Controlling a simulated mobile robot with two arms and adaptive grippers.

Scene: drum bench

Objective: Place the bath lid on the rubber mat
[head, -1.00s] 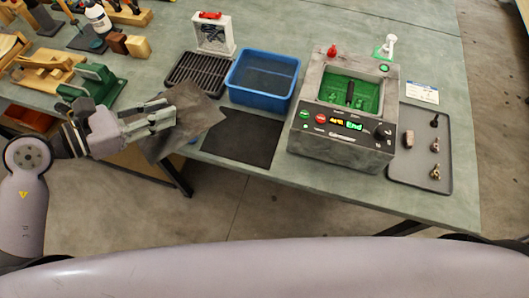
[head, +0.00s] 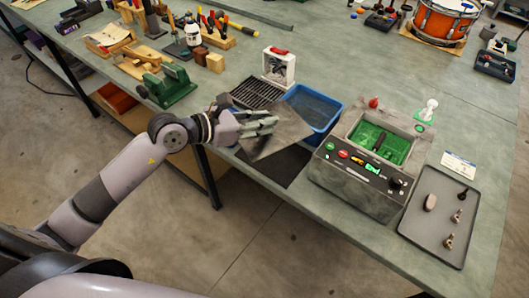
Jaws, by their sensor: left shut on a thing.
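The bath lid (head: 284,135) is a flat, dark grey plate. My left gripper (head: 268,127) is shut on its left part and holds it tilted. In the picture the lid covers the back part of the rubber mat (head: 285,167) and the front edge of the blue tub. The gap between lid and mat cannot be judged. The rubber mat is black and lies flat near the bench's front edge. The grey bath unit (head: 353,190) stands to its right, uncovered, with a green inside. My right gripper is not in view.
A blue tub (head: 316,105) and a black rack (head: 254,94) lie behind the lid. A small white stand (head: 279,67) is behind them. A grey tray (head: 434,228) with small metal parts is right of the bath. A green vise (head: 168,86) is left.

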